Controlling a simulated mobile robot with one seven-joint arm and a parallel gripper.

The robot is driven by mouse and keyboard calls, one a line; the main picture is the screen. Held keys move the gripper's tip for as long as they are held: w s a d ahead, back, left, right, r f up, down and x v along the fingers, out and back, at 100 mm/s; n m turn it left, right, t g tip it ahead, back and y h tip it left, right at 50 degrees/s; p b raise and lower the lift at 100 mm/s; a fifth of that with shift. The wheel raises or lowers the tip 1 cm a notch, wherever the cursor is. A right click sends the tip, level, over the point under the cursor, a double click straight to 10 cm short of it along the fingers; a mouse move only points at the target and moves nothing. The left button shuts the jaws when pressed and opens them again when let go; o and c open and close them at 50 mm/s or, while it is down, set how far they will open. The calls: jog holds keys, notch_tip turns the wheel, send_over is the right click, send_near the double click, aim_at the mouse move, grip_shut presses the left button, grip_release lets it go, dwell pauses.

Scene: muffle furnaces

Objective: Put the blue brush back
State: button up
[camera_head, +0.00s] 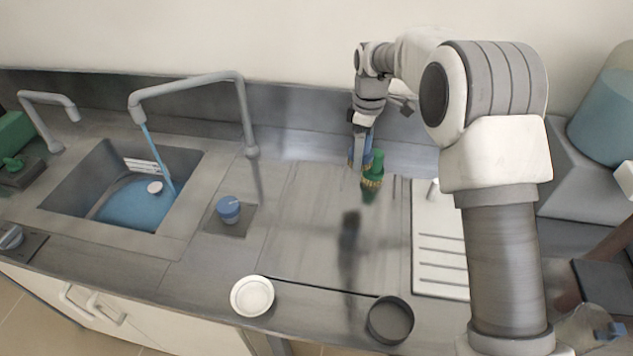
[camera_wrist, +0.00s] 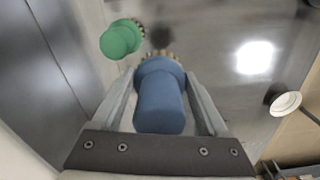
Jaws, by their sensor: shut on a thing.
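My gripper (camera_head: 359,148) is at the back of the steel counter, shut on the blue brush (camera_wrist: 161,98). In the wrist view its fingers lie along both sides of the blue handle, and tan bristles show at the far end. In the head view the blue brush (camera_head: 366,152) is partly hidden by my gripper. A green brush (camera_head: 373,171) stands bristles down on the counter, just right of and in front of the blue one. The green brush (camera_wrist: 121,38) shows at the upper left in the wrist view. I cannot tell whether the blue bristles touch the counter.
A sink (camera_head: 135,199) with running water is at the left. A blue-topped knob (camera_head: 229,209) is beside it. A white dish (camera_head: 252,296) and a dark round dish (camera_head: 390,320) sit near the front edge. A white ridged board (camera_head: 438,272) lies at right. The middle counter is clear.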

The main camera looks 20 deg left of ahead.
jog(key=a+f, duration=0.2)
jog(key=a, duration=0.1)
jog(key=s+a+f, duration=0.1)
jog(key=a+f, duration=0.1)
jog(key=a, duration=0.2)
jog(key=a+f+p, duration=0.1)
jog(key=a+f, duration=0.1)
jog(key=a, duration=0.2)
jog(key=shift+s+f, duration=0.2)
jog(key=shift+f, duration=2.15)
jog(key=shift+f, duration=0.15)
jog(key=o, duration=1.2)
notch_tip(320, 180, up, 12)
jog(key=shift+r, duration=0.2)
